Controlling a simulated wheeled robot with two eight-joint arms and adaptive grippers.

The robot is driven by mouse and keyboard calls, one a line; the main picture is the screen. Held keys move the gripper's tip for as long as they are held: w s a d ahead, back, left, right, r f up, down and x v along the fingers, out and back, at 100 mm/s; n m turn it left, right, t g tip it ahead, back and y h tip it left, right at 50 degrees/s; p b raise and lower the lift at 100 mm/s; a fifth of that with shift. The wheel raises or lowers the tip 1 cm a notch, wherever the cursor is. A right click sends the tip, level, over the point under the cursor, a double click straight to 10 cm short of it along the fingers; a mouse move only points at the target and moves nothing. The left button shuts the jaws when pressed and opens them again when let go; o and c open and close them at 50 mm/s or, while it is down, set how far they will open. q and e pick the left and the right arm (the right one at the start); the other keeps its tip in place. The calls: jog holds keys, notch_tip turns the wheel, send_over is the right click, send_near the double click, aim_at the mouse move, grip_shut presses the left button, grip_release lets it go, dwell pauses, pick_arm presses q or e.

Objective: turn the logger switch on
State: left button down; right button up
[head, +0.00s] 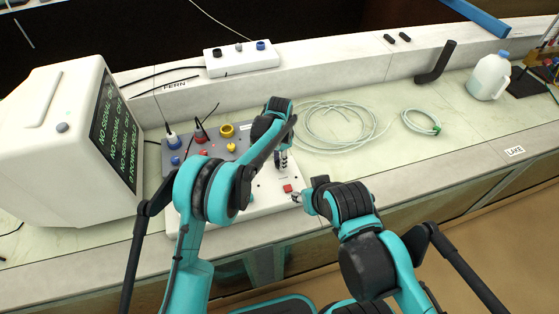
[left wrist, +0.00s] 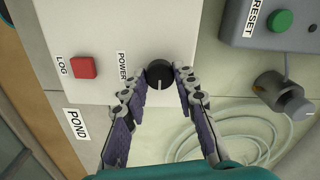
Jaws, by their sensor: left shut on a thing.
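A white logger panel (left wrist: 95,25) fills the upper left of the left wrist view. It carries a red button (left wrist: 82,67) labelled LOG and a round black knob (left wrist: 159,74) labelled POWER. A white line on the knob points down in that view. My left gripper (left wrist: 160,80) is shut on the knob, one finger on each side. In the head view my left gripper (head: 283,160) reaches down to the white panel (head: 262,203), just behind the red button (head: 288,188), and hides the knob. My right gripper (head: 299,197) is by the panel's right end; its finger opening is unclear.
A grey box (left wrist: 265,20) with a green RESET button is close on the right in the left wrist view. Coiled hose (head: 338,125) lies right of the panel. A white monitor (head: 70,130) stands left. A jug (head: 488,78) stands far right.

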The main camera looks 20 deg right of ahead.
dwell(0.4)
pick_arm(q)
jog(key=c, duration=1.2)
grip_release()
notch_tip(320, 180, up, 12)
